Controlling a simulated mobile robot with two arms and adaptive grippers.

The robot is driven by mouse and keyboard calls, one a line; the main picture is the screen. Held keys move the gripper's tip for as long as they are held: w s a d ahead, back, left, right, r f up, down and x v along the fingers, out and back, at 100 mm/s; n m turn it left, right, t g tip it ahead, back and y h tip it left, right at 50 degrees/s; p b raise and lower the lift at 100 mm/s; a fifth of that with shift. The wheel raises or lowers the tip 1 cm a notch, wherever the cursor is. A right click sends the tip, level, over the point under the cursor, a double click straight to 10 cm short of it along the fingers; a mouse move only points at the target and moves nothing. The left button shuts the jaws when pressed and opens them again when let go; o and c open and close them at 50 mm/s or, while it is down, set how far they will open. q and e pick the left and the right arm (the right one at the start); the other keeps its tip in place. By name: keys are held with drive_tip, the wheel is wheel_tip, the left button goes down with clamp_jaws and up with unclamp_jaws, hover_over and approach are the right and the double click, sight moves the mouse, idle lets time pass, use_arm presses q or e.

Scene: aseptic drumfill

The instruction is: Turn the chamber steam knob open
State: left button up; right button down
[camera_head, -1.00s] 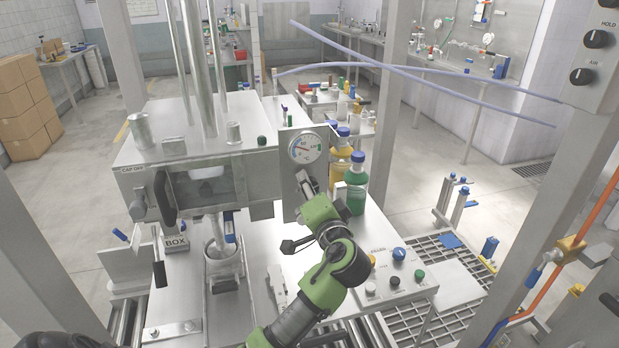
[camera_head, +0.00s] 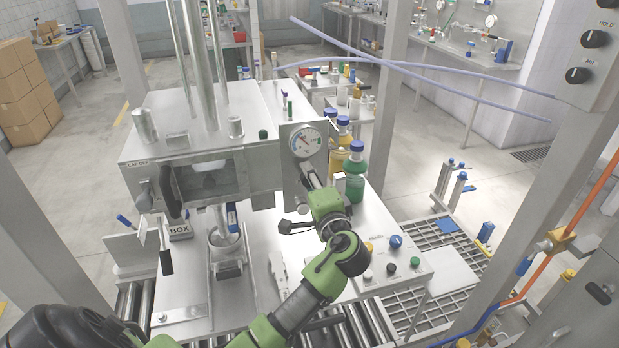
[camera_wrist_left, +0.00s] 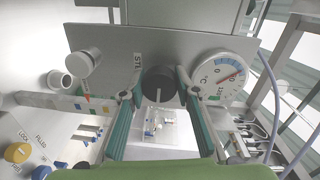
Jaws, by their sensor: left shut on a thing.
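The steam knob (camera_wrist_left: 158,82) is a round black knob with a white mark, on a grey metal panel (camera_wrist_left: 120,48). A partly covered label beginning "STE" is beside it. My left gripper (camera_wrist_left: 159,88) has a fingertip on each side of the knob and is shut on it in the left wrist view. In the head view my left gripper (camera_head: 308,180) reaches the panel just below the round gauge, and the knob is hidden behind it. The temperature gauge (camera_wrist_left: 218,76) is right of the knob, its needle towards the upper right. My right gripper is not in view.
A box with coloured buttons (camera_head: 388,268) is right of my forearm. Green (camera_head: 355,170) and yellow bottles stand close right of the panel. A filling head and steel chamber (camera_head: 200,170) are to the left. A post (camera_head: 520,190) stands at the right.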

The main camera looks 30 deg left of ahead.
use_arm(q)
drive_tip(key=o, duration=1.1)
